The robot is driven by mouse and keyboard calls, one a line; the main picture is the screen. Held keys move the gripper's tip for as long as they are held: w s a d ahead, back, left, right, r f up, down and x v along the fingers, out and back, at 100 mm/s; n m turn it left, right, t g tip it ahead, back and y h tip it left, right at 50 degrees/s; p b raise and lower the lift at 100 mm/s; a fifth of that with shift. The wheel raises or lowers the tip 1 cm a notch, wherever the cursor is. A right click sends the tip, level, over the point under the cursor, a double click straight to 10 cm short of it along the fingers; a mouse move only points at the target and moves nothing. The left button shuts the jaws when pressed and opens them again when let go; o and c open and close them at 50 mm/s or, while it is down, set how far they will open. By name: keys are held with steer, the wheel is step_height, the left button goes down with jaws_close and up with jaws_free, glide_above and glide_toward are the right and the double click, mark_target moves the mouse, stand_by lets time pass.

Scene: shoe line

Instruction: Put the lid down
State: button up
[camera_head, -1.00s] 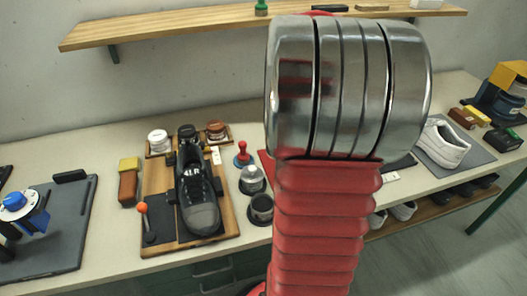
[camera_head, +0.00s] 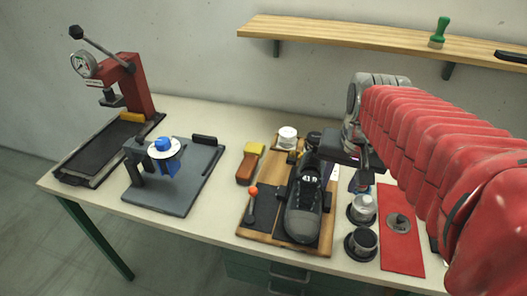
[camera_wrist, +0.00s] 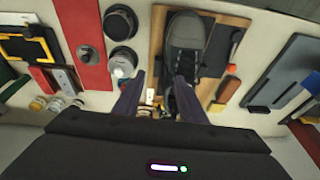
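A round grey lid-like disc with a small knob (camera_head: 398,222) lies flat on the red mat (camera_head: 400,250); it also shows in the wrist view (camera_wrist: 88,55). Left of the mat stand a silver-topped pot (camera_head: 362,208) and a dark pot that looks open (camera_head: 361,243); both show in the wrist view, the silver one (camera_wrist: 122,62) near my left finger and the dark one (camera_wrist: 120,22). My gripper (camera_wrist: 159,68) has its two fingers apart, with no lid seen between them.
A brush (camera_head: 248,165) and a grey fixture plate (camera_head: 190,190) lie to the left. A red press (camera_head: 137,88) stands farther left. A shelf (camera_head: 340,38) hangs above.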

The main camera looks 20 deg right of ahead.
steer(key=s+a+n+t+y, duration=0.1)
steer(key=s+a+n, duration=0.4)
steer(key=a, duration=0.8)
steer(key=shift+s+f+n+t, duration=0.2)
steer(key=shift+f+n+t, duration=0.05)
steer(key=shift+n+t, duration=0.55)
steer(key=shift+a, duration=0.1)
steer(key=shift+c, duration=0.9)
